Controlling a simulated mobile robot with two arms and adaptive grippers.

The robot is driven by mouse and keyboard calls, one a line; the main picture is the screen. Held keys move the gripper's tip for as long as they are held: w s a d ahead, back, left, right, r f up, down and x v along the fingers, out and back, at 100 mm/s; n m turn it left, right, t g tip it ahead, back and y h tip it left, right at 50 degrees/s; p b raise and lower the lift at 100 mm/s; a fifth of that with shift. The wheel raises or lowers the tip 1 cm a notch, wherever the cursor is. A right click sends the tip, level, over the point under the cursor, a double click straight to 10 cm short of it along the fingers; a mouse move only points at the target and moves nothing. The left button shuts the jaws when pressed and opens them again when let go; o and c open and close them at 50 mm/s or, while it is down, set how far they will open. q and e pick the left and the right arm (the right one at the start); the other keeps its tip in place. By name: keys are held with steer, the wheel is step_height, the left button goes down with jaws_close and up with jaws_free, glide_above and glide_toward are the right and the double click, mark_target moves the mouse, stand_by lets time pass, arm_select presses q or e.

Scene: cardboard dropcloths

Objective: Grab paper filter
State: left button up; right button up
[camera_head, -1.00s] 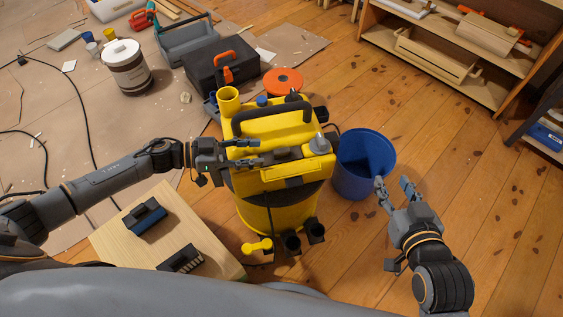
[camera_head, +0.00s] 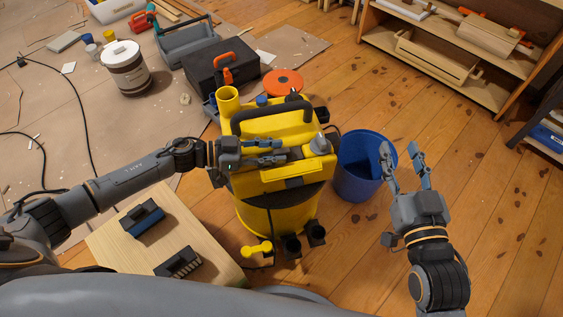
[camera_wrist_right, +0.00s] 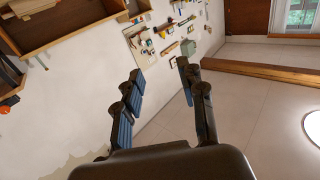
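No paper filter can be made out in either view. A yellow shop vacuum (camera_head: 288,181) with a black handle stands upright in the middle of the head view, its head on the drum. My left gripper (camera_head: 283,151) is over the front of the vacuum's head, below the handle; its two fingers look apart, with nothing seen between them. Whether they touch the vacuum is unclear. My right gripper (camera_head: 400,147) is raised in front of the blue bin's right side, fingers apart and empty. The right wrist view also shows this gripper (camera_wrist_right: 158,66) open, pointing towards a wall with tools.
A blue bin (camera_head: 358,186) stands right of the vacuum. A light wooden surface (camera_head: 205,222) with two dark brush-like attachments is at front left. Behind are a black toolbox (camera_head: 219,66), an orange disc (camera_head: 284,82) and a white bucket (camera_head: 126,70).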

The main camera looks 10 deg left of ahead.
arm_select(q)
jaws_close()
steer(key=shift+r, duration=0.1)
